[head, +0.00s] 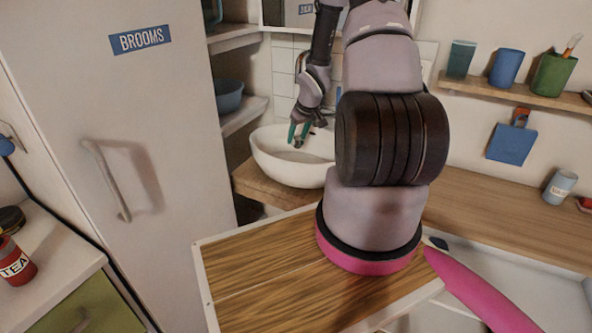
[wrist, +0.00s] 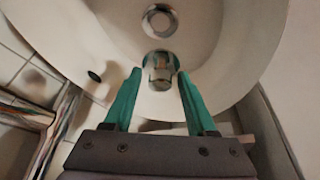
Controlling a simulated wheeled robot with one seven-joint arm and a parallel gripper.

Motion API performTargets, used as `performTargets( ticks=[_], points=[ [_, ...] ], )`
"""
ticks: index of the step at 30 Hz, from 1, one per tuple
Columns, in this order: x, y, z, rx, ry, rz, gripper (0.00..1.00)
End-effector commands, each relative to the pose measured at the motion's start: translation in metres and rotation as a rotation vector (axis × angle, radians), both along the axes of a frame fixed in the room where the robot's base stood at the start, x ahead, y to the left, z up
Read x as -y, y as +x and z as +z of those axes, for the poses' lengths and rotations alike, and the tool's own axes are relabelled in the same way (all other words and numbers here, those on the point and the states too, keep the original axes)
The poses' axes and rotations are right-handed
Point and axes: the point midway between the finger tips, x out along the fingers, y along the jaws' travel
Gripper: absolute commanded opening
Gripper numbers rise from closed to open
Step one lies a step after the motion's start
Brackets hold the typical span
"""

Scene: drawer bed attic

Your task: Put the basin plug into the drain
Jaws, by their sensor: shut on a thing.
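The basin plug (wrist: 160,76) is a small grey metallic piece between my teal fingertips. My gripper (wrist: 160,72) is shut on it and holds it over the white basin (wrist: 225,55). The drain (wrist: 159,20) is a round metal ring in the basin floor, ahead of the plug in the wrist view and apart from it. In the head view my gripper (head: 301,133) reaches down over the basin (head: 290,172), with the plug (head: 298,145) small and dark at its tips. The drain is not discernible in the head view.
A chrome tap (wrist: 25,115) stands at the left in the wrist view. A small dark oval (wrist: 94,76) shows on the basin wall. The basin sits on a wooden counter (head: 265,187), between a tall white cabinet (head: 120,130) and shelves with cups.

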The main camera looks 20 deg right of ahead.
Motion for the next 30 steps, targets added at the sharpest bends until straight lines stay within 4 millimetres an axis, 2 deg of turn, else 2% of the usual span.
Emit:
performTargets(
  ticks=[7, 14, 21, 30],
  points=[
    [0.002, 0.0, -0.043, -0.002, 0.002, 0.007, 0.01],
    [0.002, 0.0, -0.063, 0.0, 0.002, 0.004, 0.01],
    [0.002, 0.0, -0.096, -0.002, 0.001, 0.004, 0.01],
    [0.002, 0.0, -0.1, 0.001, 0.001, 0.004, 0.01]
  ],
)
